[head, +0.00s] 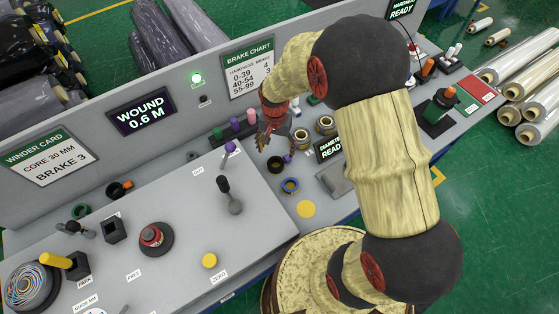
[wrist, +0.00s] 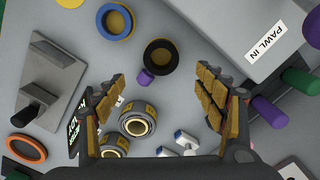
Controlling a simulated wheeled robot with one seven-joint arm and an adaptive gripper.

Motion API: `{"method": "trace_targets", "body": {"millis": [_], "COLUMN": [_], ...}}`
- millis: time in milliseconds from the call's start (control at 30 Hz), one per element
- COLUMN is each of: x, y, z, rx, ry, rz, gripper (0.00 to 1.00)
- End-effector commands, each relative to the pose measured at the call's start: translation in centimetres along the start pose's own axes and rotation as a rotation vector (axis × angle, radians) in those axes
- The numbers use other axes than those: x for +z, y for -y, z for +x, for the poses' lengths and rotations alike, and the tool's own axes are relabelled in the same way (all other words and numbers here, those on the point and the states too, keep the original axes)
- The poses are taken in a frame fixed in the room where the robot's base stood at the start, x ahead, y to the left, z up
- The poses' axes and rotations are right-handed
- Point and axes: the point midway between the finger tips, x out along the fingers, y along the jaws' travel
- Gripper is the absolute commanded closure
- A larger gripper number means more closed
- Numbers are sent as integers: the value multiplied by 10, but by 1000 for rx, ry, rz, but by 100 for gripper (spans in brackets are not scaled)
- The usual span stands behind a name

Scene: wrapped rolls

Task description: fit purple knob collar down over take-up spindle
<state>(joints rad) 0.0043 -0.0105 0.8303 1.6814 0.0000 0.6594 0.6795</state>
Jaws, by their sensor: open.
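The purple knob collar (wrist: 160,56) is a black ring with a tan inside and a purple knob on its rim. It lies flat on the grey surface, ahead of my fingertips in the wrist view. In the head view the collar (head: 275,164) lies just below my gripper (head: 270,142), partly hard to make out. The collar is apart from both fingers. I cannot tell which part is the take-up spindle.
A blue ring (wrist: 115,22) lies beside the collar. Two small rolls (wrist: 137,119) stand near the left finger. The raised grey console (wrist: 228,30) marked PAWL IN edges the right side. Coloured pegs (head: 235,124) stand behind.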

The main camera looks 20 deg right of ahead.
Motion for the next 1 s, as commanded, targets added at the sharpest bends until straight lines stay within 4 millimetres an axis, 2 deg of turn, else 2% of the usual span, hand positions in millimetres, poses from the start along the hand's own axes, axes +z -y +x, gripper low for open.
{"method": "trace_targets", "body": {"millis": [367,767,1000], "x": [-4,-1,1], "y": [3,1,0], "z": [4,39,72], "rx": [-12,-11,-12], "ry": [-13,-12,-14], "rz": [101,102,102], "gripper": [29,29,29]}}
